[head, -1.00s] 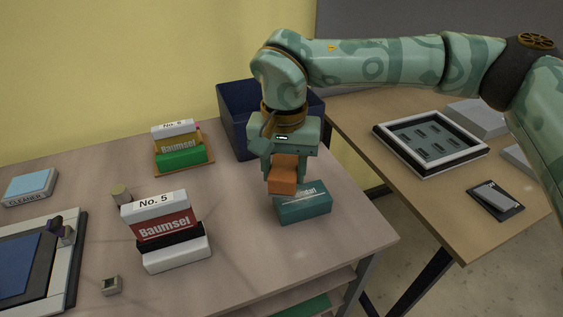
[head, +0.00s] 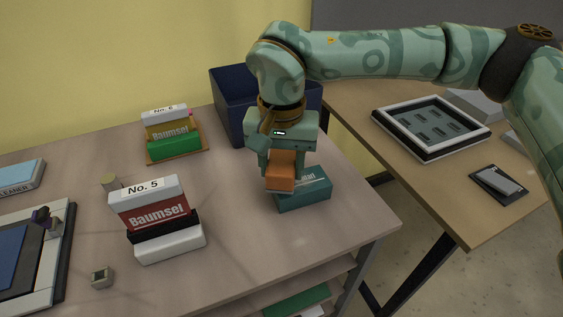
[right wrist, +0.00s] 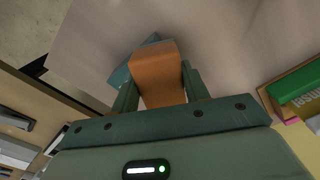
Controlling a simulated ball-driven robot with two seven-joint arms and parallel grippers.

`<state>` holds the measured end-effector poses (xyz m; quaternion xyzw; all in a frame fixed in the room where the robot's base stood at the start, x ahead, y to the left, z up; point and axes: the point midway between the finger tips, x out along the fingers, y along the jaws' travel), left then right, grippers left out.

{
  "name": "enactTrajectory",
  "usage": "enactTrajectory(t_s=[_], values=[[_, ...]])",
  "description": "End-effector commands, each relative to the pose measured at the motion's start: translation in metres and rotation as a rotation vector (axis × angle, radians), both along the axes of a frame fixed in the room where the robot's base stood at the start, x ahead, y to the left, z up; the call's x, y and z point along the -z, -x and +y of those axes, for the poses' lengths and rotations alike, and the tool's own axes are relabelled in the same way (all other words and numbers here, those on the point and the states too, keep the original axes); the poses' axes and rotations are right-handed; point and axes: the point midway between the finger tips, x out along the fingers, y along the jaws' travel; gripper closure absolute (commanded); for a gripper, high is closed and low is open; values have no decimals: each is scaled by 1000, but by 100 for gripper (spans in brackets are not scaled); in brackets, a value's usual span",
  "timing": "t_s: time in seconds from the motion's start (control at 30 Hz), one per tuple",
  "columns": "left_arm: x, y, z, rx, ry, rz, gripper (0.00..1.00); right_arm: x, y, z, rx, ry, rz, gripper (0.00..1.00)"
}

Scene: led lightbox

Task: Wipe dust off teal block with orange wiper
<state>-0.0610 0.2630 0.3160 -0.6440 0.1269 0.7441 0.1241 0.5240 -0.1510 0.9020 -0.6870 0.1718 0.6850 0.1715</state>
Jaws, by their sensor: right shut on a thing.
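My right gripper (head: 283,172) is shut on the orange wiper (head: 280,168), which stands out between its fingers; the wiper also shows in the right wrist view (right wrist: 158,75). The teal block (head: 310,190) lies on the near right part of the table, with light lettering on its top. The wiper is at the block's left end and hides part of it. I cannot tell whether they touch. In the right wrist view a corner of the block (right wrist: 119,77) shows behind the wiper. No dust can be made out. My left gripper is not in view.
A dark blue bin (head: 232,98) stands behind my right gripper. The No. 5 eraser stack (head: 150,222) and No. 6 eraser stack (head: 172,148) are to the left. A second table (head: 375,120) with a framed tray is at right. The table between the stacks and block is clear.

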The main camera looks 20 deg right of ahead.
Motion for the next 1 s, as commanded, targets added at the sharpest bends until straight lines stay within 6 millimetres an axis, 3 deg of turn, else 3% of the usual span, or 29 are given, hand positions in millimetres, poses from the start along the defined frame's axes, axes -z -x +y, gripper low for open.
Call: enactTrajectory(t_s=[1.0], values=[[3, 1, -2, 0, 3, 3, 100, 20, 0, 0, 0, 0, 0, 73]])
